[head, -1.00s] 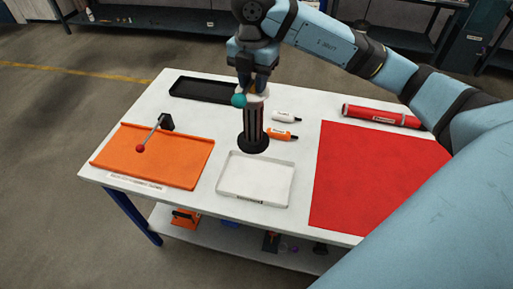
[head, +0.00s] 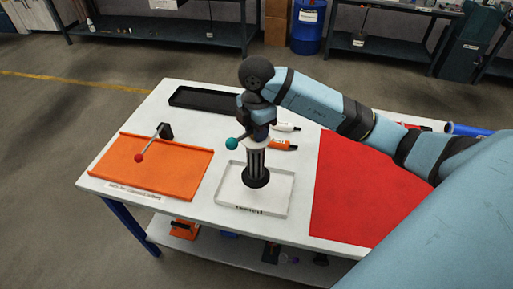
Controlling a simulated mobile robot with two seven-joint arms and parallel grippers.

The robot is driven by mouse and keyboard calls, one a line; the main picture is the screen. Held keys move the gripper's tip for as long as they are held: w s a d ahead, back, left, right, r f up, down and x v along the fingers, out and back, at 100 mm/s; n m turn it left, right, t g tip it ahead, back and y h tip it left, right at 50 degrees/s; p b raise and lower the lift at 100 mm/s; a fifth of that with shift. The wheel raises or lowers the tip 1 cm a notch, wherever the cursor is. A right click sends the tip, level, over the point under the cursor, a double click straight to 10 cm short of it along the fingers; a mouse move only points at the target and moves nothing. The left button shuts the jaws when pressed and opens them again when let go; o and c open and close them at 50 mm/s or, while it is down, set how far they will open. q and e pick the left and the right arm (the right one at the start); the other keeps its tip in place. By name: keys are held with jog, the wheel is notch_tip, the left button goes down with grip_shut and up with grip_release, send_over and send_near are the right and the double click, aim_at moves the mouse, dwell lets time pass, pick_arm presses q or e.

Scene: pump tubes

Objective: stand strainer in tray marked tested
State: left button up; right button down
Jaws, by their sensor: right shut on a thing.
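The strainer (head: 257,168), a dark ribbed cylinder with a wide black foot and a pale top, is upright in my right gripper (head: 258,138). The gripper is shut on its top; the fingertips are partly hidden. A teal ball (head: 231,143) sticks out to the left at the strainer's top. The strainer's foot is over the back middle of the white tray (head: 228,208); I cannot tell whether it touches the tray floor. The tray has a small label (head: 249,210) on its front edge, too small to read. My left gripper is out of view.
An orange tray (head: 185,180) at left holds a red-balled lever (head: 140,158). A black tray (head: 192,99) lies behind. A white bottle (head: 286,127) and an orange bottle (head: 283,145) lie behind the white tray. A red mat (head: 345,205) at right is bare where visible.

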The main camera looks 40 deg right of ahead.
aim_at(256, 159)
notch_tip(256, 159, down, 6)
jog(key=shift+f, duration=0.4)
jog(key=c, duration=0.9)
grip_release()
jog(key=shift+o, duration=0.2)
